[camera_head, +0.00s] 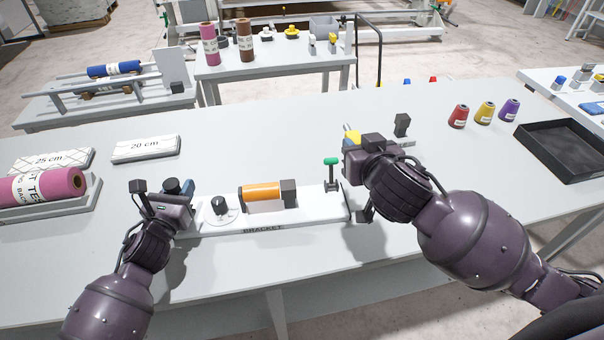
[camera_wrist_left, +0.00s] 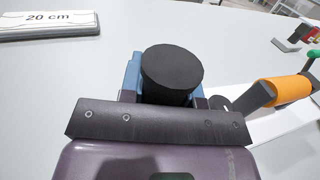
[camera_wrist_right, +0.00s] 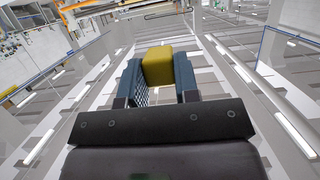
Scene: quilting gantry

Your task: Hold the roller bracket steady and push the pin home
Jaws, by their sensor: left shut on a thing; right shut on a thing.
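The roller bracket (camera_head: 265,215) is a white plate marked BRACKET, with an orange roller (camera_head: 262,191) and a dark knob on a round dial (camera_head: 219,206). My left gripper (camera_head: 180,190) is shut on a black round post (camera_wrist_left: 172,68) at the bracket's left end. My right gripper (camera_head: 352,145) is shut on a yellow block (camera_wrist_right: 158,66), above and beyond the bracket's right end. A green-topped upright (camera_head: 331,162) stands at the bracket's right end, left of the right gripper.
A small grey base with a black upright (camera_head: 402,125) stands behind my right gripper. Red, yellow and purple thread cones (camera_head: 484,113) and a black tray (camera_head: 565,148) are at the right. A pink roll (camera_head: 45,187) and a 20 cm ruler (camera_head: 146,148) are at the left.

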